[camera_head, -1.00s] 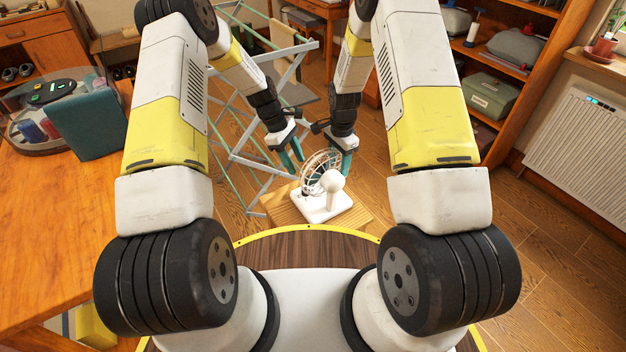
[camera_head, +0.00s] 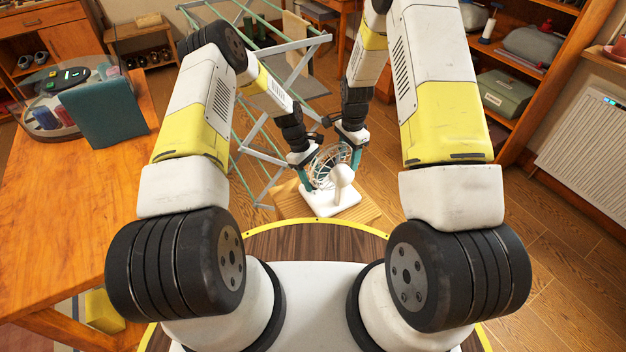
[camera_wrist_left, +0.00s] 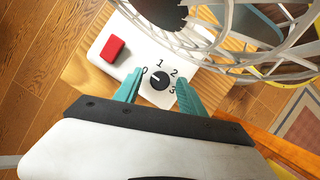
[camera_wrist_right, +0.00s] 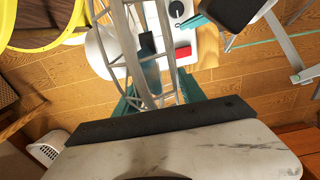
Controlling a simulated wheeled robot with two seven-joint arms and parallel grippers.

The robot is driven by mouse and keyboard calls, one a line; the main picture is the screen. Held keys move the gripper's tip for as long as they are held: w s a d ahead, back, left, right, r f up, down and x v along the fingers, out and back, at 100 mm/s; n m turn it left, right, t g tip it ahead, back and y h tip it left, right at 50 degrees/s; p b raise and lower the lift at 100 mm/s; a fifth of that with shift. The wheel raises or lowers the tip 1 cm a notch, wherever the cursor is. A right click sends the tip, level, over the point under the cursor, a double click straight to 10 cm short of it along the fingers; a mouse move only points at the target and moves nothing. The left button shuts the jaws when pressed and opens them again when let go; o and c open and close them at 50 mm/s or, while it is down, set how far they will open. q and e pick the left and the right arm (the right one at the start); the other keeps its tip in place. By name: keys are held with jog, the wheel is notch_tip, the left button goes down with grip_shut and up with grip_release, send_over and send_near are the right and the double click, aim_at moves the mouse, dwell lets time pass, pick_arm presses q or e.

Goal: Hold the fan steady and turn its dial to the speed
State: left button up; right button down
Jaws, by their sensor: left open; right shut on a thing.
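The white fan (camera_head: 341,180) stands upright on a wooden block, with its round wire cage facing away from me. My right gripper (camera_head: 354,160) is shut on the rim of the cage; the cage bars run between its fingers in the right wrist view (camera_wrist_right: 160,97). My left gripper (camera_head: 305,184) is open, low at the base's far left side. In the left wrist view its fingertips (camera_wrist_left: 157,80) are on either side of the black dial (camera_wrist_left: 160,82). Marks 0, 1, 2 and 3 surround the dial; its white pointer appears turned toward 0. I cannot tell whether the fingers touch it.
A red button (camera_wrist_left: 112,48) is on the base beside the dial. The wooden block (camera_head: 290,203) stands just beyond my yellow-edged base. A drying rack (camera_head: 262,150) is close behind my left gripper. A wooden table (camera_head: 60,220) is at left, shelves at right.

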pick_arm(q)
grip_shut()
